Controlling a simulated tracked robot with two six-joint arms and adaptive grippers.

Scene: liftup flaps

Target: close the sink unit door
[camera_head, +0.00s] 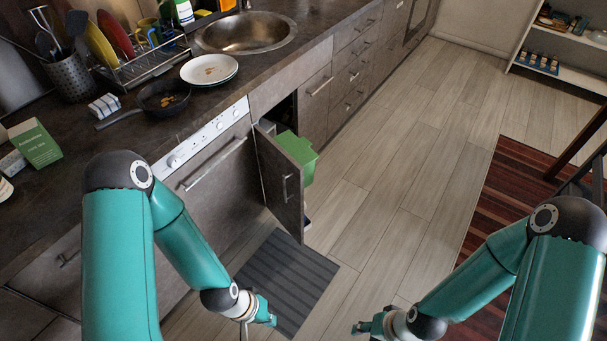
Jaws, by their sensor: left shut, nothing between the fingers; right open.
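The sink unit door (277,184) is a dark grey panel with a vertical metal handle (287,188). It stands open, swung out from the cabinet below the sink. A green bin (299,152) shows behind it at the cabinet opening. My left gripper (268,317) is shut and empty, below the door in the picture, over the floor mat's near edge and apart from the door. My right gripper (361,327) is open and empty, over the floor to the right of the mat. Neither gripper touches the door.
A dark striped mat (288,275) lies on the floor beneath the door. A dishwasher (215,175) with a long handle stands left of the opening, and drawers (352,75) stand to the right. The wooden floor (395,190) right of the door is clear. A striped rug (520,190) lies further right.

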